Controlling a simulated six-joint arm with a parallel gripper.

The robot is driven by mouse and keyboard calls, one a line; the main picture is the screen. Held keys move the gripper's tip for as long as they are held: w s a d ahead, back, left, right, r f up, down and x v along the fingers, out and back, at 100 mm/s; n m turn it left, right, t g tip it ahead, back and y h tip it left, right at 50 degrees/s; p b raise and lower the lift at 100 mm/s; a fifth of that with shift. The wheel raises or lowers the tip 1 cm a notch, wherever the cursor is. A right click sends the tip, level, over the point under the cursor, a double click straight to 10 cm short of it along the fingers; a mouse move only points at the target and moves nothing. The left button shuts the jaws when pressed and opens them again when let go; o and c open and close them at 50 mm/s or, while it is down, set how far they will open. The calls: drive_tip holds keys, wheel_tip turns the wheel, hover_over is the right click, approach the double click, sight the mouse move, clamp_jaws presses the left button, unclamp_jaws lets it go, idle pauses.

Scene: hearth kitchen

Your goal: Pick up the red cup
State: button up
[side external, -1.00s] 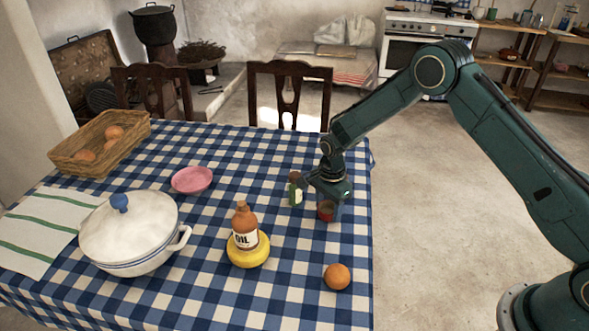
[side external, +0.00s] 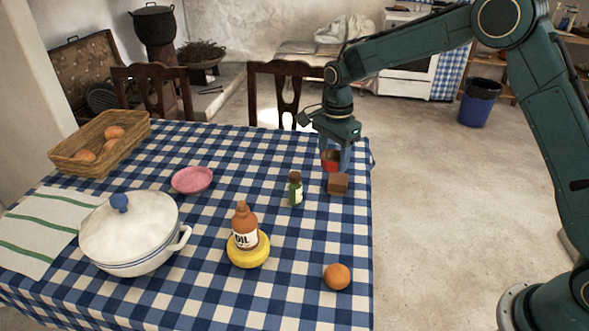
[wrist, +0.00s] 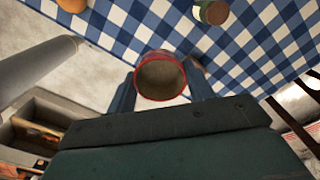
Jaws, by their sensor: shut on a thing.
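The red cup (side external: 331,160) is between the fingers of my gripper (side external: 335,158) at the table's right edge. My gripper is shut on it. In the wrist view, the cup (wrist: 160,78) shows its round red rim and dull, brownish inside, with a blue finger on each side of my gripper (wrist: 160,92). The cup looks raised above the blue checked tablecloth. Part of its side is hidden by the fingers in the side view.
A brown block (side external: 338,184) lies just in front of the cup. A green bottle (side external: 295,189) stands to its left. An oil bottle (side external: 244,226) sits at a yellow ring-like thing (side external: 248,255). An orange (side external: 337,276), a pink plate (side external: 192,180), a white pot (side external: 129,235) and a basket (side external: 75,154) are farther off.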

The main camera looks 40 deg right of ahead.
drive_tip(key=shift+r, duration=1.2)
drive_tip(key=shift+f, duration=0.1)
